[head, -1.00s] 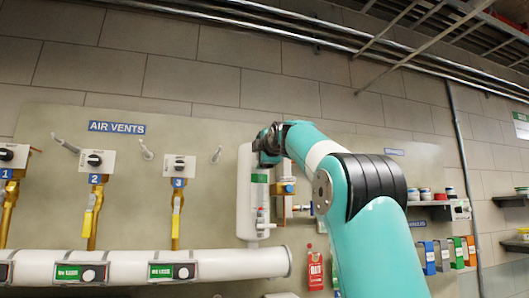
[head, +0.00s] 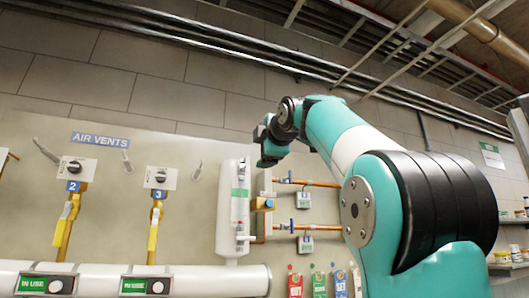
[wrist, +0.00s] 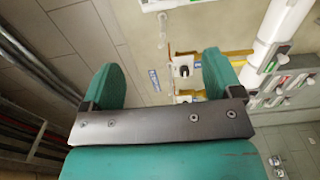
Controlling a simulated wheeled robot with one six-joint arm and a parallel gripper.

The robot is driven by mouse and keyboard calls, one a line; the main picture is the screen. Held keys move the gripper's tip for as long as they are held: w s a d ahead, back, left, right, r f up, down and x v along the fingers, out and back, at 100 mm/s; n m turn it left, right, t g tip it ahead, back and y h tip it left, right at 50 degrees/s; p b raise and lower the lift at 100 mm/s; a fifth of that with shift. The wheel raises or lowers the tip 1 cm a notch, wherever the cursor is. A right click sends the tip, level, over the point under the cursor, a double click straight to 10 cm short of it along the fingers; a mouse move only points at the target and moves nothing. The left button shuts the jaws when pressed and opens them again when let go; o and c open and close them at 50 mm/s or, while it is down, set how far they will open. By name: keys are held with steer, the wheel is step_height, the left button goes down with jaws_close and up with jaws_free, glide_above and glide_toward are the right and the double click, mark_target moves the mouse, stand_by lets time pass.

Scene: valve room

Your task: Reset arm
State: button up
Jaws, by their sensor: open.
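My arm rises at the right of the head view, with a teal and white link bent toward the left. Its end, with my gripper (head: 262,142), is at upper middle, in front of the wall and above the white upright cylinder. In the wrist view my gripper (wrist: 165,88) shows two teal fingers set wide apart, open, with nothing between them. Past the fingers the wall panel and its valves show at a distance. No finger touches anything there.
The air vents sign (head: 99,139) hangs over vent valve 2 (head: 73,170) and vent valve 3 (head: 159,178). A white horizontal pipe (head: 200,281) runs below. A white cylinder (head: 233,205) and copper pipes (head: 318,227) are right of them. Ceiling conduits (head: 200,42) run above.

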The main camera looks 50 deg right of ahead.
stand_by(0.6)
steer(key=w+a+f+m+g+y, duration=0.1)
steer(key=w+a+f+y, duration=0.25)
steer(key=f, duration=0.45)
steer(key=w+a+f+g+y, duration=0.1)
steer(key=w+a+f+y, duration=0.2)
steer(key=w+a+f, duration=0.3)
steer(key=s+a+f+m+g+y, duration=0.1)
steer(key=a+f+g+y, duration=0.1)
steer(key=a+f, duration=0.55)
steer(key=s+a+f+g+y, duration=0.1)
steer(key=a+f+g+y, duration=0.3)
steer(key=f, duration=0.6)
steer(key=s+a+f+m+g+y, duration=0.1)
steer(key=s+a+f, duration=0.3)
steer(key=a+f, duration=0.25)
steer(key=s+a+f+g, duration=0.2)
steer(key=s+a+f, duration=0.25)
steer(key=f, duration=0.25)
steer(key=s+a+f+m+g, duration=0.1)
steer(key=s+a+f+g, duration=0.3)
steer(key=s+f, duration=0.5)
steer(key=s+a, duration=0.1)
steer(key=s, duration=0.3)
steer(key=shift+f+m, duration=0.4)
